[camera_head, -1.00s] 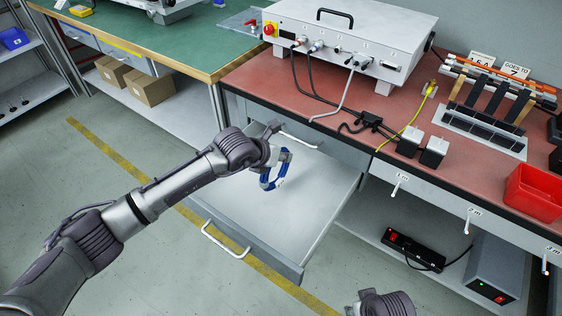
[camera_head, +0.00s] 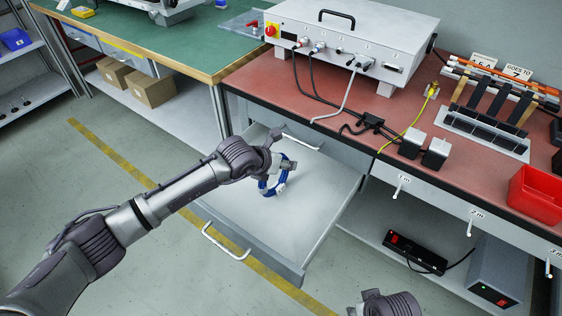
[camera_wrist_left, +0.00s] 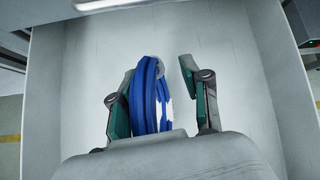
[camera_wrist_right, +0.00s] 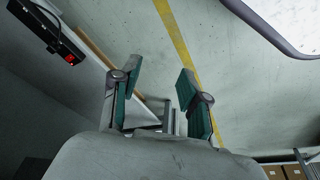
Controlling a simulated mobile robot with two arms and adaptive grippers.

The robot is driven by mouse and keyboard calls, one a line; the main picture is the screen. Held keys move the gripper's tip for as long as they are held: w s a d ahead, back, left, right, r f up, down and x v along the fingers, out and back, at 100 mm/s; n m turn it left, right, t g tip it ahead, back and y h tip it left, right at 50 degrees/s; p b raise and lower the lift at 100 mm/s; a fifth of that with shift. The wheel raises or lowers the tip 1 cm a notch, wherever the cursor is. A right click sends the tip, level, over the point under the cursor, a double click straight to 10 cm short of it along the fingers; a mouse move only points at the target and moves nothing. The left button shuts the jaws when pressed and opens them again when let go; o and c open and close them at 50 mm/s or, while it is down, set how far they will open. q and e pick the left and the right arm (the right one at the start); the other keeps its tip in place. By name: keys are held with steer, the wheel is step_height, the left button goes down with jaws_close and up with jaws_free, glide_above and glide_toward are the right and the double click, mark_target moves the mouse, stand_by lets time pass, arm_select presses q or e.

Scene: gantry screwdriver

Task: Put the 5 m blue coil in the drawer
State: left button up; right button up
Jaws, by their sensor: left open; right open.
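The blue coil (camera_head: 268,188) with a white band is inside the open drawer (camera_head: 243,213), near its back part. In the left wrist view the coil (camera_wrist_left: 150,95) stands on edge between the fingers, close to the left finger, with a gap to the right finger. My left gripper (camera_head: 283,160) is open around the coil, over the drawer floor (camera_wrist_left: 240,75). Whether the coil rests fully on the floor is hard to tell. My right gripper (camera_wrist_right: 158,78) is open and empty above the grey floor, away from the drawer.
The red-topped bench (camera_head: 330,115) stands above and behind the drawer, with a grey box (camera_head: 345,45) and cables. Labelled hooks (camera_head: 399,192) line its front edge. A red bin (camera_head: 535,195) sits at the right. The drawer's front and right side are clear.

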arm_select(q)
steer(key=shift+r, duration=0.15)
arm_select(e)
steer(key=shift+r, duration=0.1)
arm_select(q)
steer(key=p+v, duration=0.2)
steer(key=v, duration=1)
arm_select(e)
step_height(320, 180, down, 7)
steer(key=s, duration=0.1)
arm_select(q)
steer(key=shift+s, duration=0.1)
